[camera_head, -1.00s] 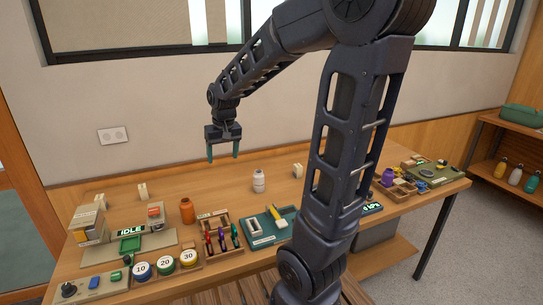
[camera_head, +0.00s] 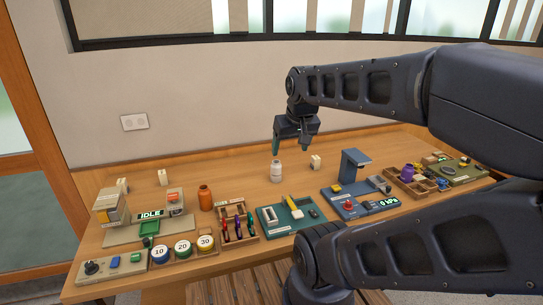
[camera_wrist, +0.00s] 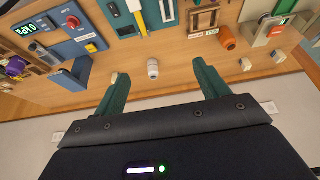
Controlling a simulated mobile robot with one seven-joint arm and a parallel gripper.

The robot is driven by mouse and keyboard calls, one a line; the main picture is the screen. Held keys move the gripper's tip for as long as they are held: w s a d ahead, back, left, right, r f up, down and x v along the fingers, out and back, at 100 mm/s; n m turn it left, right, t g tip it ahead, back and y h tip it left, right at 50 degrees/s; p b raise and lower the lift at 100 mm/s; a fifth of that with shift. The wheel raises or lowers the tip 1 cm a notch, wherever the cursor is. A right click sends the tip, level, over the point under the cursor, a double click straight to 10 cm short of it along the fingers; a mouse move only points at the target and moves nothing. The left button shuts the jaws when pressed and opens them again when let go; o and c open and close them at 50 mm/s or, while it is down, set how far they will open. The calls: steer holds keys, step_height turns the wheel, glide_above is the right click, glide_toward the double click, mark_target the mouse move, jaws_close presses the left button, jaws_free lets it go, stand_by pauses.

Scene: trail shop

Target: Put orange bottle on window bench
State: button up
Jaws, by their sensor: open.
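The orange bottle (camera_head: 205,197) stands upright on the wooden bench (camera_head: 240,178) under the window, left of the middle, between the grey IDLE station and the rack of coloured tools. In the wrist view the orange bottle (camera_wrist: 228,37) is at the upper right, beyond the fingers. My gripper (camera_head: 291,145) is open and empty, raised above the back of the bench, to the right of the orange bottle. In the wrist view its two green fingers (camera_wrist: 163,82) are spread wide with nothing between them. A white bottle (camera_head: 276,172) stands below the gripper.
A tool rack (camera_head: 240,222), a green tray (camera_head: 268,236) and a blue machine (camera_head: 352,172) stand right of the orange bottle. Numbered round pots (camera_head: 183,247) sit in front of it. Small cream blocks (camera_head: 162,177) stand along the back. Bare wood shows behind the orange bottle.

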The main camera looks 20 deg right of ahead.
stand_by(0.4)
steer(key=w+d+f+n+g+h, duration=0.2)
steer(key=w+f+n+h, duration=0.35)
steer(key=n, duration=0.25)
steer(key=n+t+y, duration=0.3)
steer(key=n+t, duration=0.8)
steer(key=n, duration=1.5)
glide_above(205, 192)
steer(key=s+a, duration=0.2)
steer(key=s, duration=0.1)
step_height(205, 192, down, 15)
steer(key=f, duration=0.7)
steer(key=shift+s+d+f, duration=0.15)
steer(key=shift+s+d, duration=0.05)
steer(key=shift+d, duration=0.1)
steer(key=shift+x, duration=3.7)
